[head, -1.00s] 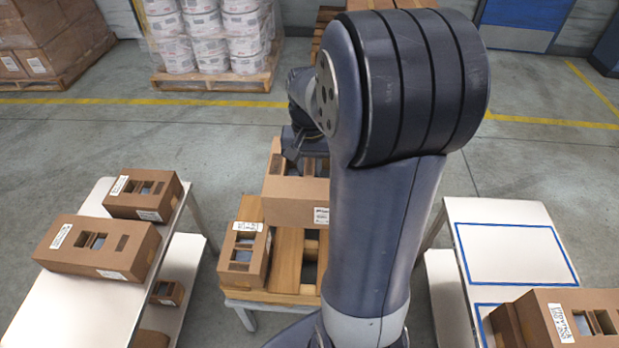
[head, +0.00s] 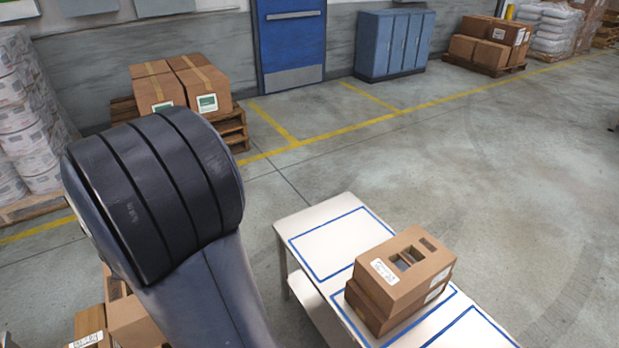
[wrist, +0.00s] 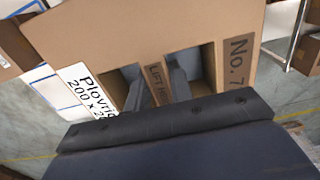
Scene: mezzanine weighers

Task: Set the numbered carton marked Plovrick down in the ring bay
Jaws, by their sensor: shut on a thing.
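The Plovrick carton (wrist: 200,25) fills the upper wrist view. It is brown cardboard with a white label partly reading "Plovri… 200 x", a "No. 7" mark and two openings beside a "LIFT HERE" bar. My gripper (wrist: 156,86) has its fingers in the openings and is shut on that bar. In the head view my arm hides the gripper; a brown carton (head: 132,318) at lower left is probably the held one. A white table (head: 297,222) has blue-outlined bays. Its far bay (head: 340,243) is empty. I see no ring mark, so I cannot tell which bay is the ring bay.
Two stacked cartons (head: 405,275) stand on the table's middle bay. The near bay (head: 470,335) is cut by the frame edge; its visible part is bare. Another labelled carton (head: 90,335) is at lower left. The floor right of the table (head: 530,200) is open.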

